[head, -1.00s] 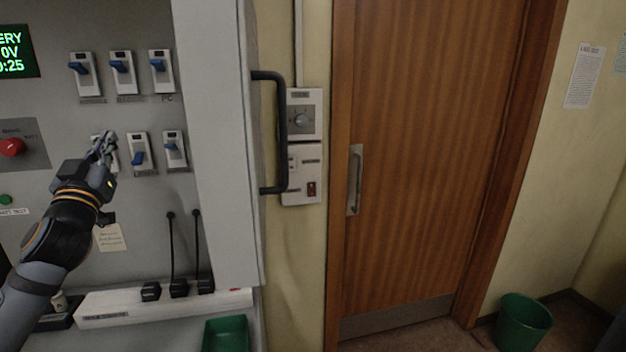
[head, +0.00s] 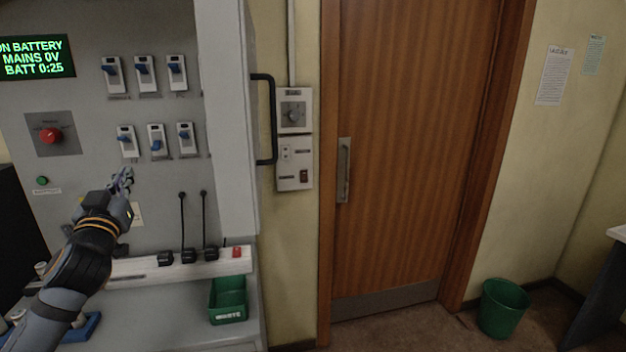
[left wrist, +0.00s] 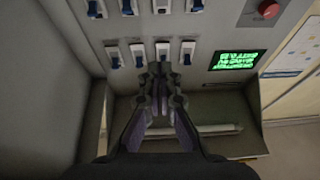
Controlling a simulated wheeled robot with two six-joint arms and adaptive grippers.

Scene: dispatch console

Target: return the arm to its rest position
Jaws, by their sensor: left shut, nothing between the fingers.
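My left gripper (head: 122,180) is shut and empty. In the head view it shows in front of the grey console panel (head: 100,185), below the lower row of switches and apart from them. Its arm comes in from the lower left. In the left wrist view the closed fingers (left wrist: 158,75) point toward the panel, which shows upside down there. The lower row holds a left switch (head: 126,142), a middle switch (head: 156,140) with its blue lever low, and a right switch (head: 186,137). My right gripper is not in view.
A lit display (head: 35,58) reads on battery, mains 0V. A red knob (head: 50,136) sits below it. A green tray (head: 228,302) stands on the console ledge. A black handle (head: 270,120) sticks out at the cabinet's right. A wooden door (head: 410,150) and green bin (head: 502,308) are farther right.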

